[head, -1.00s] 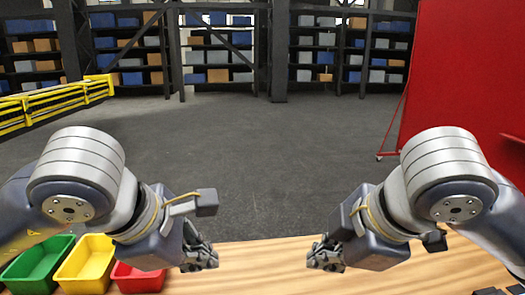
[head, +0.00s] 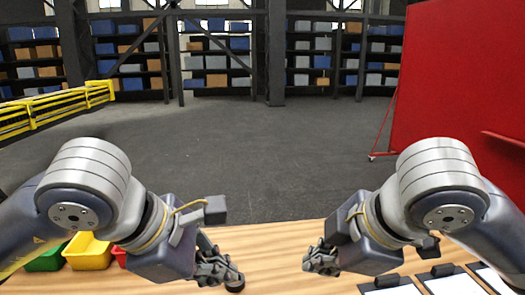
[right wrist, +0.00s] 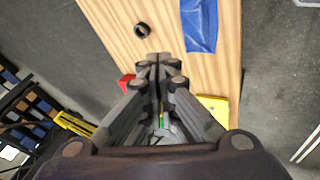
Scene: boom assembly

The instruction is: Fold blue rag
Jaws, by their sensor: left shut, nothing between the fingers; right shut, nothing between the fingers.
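The blue rag (right wrist: 199,22) lies flat on the wooden table in the right wrist view, partly cut off by the top edge. I cannot see it in the head view. My left gripper (head: 236,275) is shut and empty over the table's front-centre. My right gripper (head: 308,263) is shut and empty, to the right of the left one. In the right wrist view its fingers (right wrist: 155,58) are together, apart from the rag, which is beyond them to the right.
A black ring-like object (right wrist: 142,30) lies on the table (right wrist: 110,12). Green (head: 48,261) and yellow (head: 87,251) bins stand at the left; a red bin (head: 119,256) is mostly hidden. Several clipboards (head: 450,282) lie at the right. A red panel (head: 455,90) stands behind.

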